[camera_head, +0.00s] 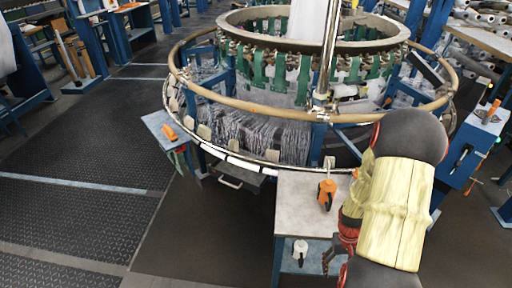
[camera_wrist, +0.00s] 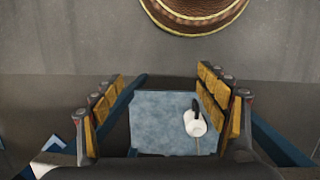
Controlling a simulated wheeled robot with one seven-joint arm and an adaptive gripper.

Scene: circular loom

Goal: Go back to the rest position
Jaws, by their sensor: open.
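My gripper (camera_head: 333,260) hangs low at the right side of a small table (camera_head: 296,190) in the head view, partly hidden behind my own arm. In the wrist view my gripper (camera_wrist: 160,78) has its two yellow-padded fingers wide apart, with nothing held between them. Beyond the fingers a blue-grey shelf (camera_wrist: 160,125) shows, with a white cylindrical thing (camera_wrist: 195,123) on it. In the head view a white thing (camera_head: 300,246) also shows on the table's lower level, to the left of my gripper and apart from it.
An orange-and-black tool (camera_head: 326,192) stands on the tabletop. The circular loom (camera_head: 262,108) with its wooden ring fills the middle behind. A small side table (camera_head: 160,127) with an orange item stands left of it. A blue post (camera_head: 470,150) stands right. The left floor is open.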

